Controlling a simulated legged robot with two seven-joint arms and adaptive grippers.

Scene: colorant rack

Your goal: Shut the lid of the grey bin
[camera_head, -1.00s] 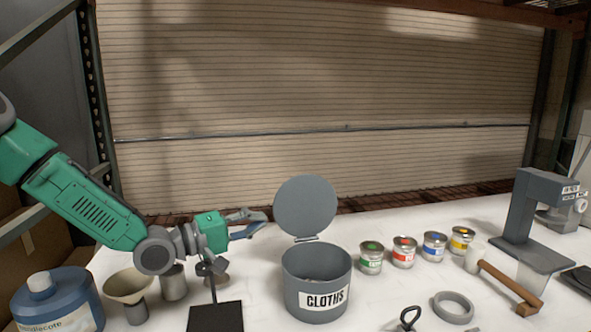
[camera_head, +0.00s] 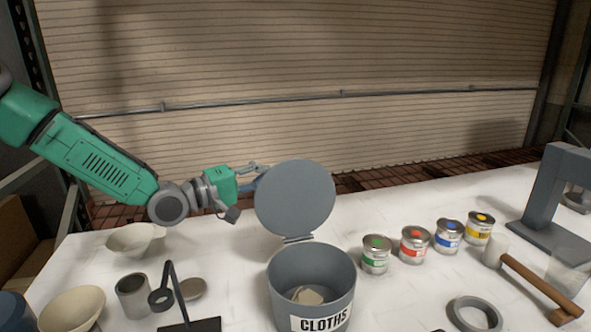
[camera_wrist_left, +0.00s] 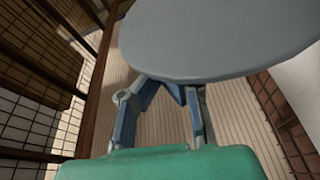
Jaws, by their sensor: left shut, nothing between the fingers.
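The grey bin (camera_head: 283,276), labelled CLOTHS, stands on the white table with a pale cloth (camera_head: 308,295) inside. Its round grey lid (camera_head: 295,198) stands open and upright on the hinge at the back rim. My left gripper (camera_head: 256,178) is shut and empty at the lid's upper left edge, with its fingertips partly hidden behind the lid. In the left wrist view the lid (camera_wrist_left: 215,35) covers the ends of the blue-grey fingers (camera_wrist_left: 168,88). I cannot tell whether they touch the lid. My right gripper is not in view.
Several paint cans (camera_head: 414,245) stand right of the bin, with a hammer (camera_head: 540,284) and a grey ring (camera_head: 476,314) nearby. A black stand (camera_head: 175,295), a grey cup (camera_head: 133,296) and bowls (camera_head: 72,309) stand to the left. A shutter wall is behind.

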